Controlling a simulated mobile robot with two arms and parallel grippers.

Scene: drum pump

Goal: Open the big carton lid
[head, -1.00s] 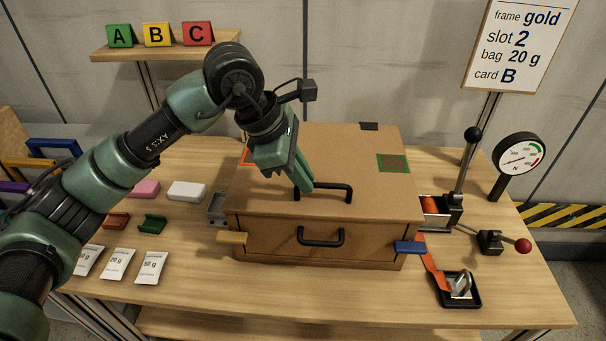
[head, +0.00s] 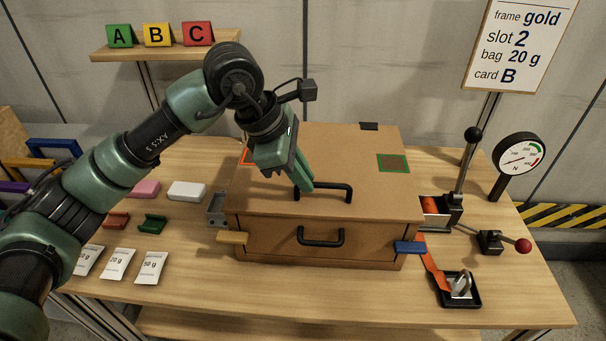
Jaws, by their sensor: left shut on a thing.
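The big brown carton stands on the wooden table, its front face (head: 270,238) toward me. Its lid (head: 340,160) lies flat and closed on top. A black handle (head: 335,186) stands up near the lid's front edge, and a second black handle (head: 320,237) is on the carton's front. My left gripper (head: 303,187) reaches down from the upper left and is shut on the left end of the lid handle. The gripper hides part of that end. My right gripper is not in view.
A yellow tab (head: 232,238) and a blue tab (head: 410,247) stick out at the carton's front corners. Right of it are a lever (head: 503,243), a gauge (head: 519,154) and a black tray (head: 458,289). White bags (head: 118,264) and small blocks lie at left.

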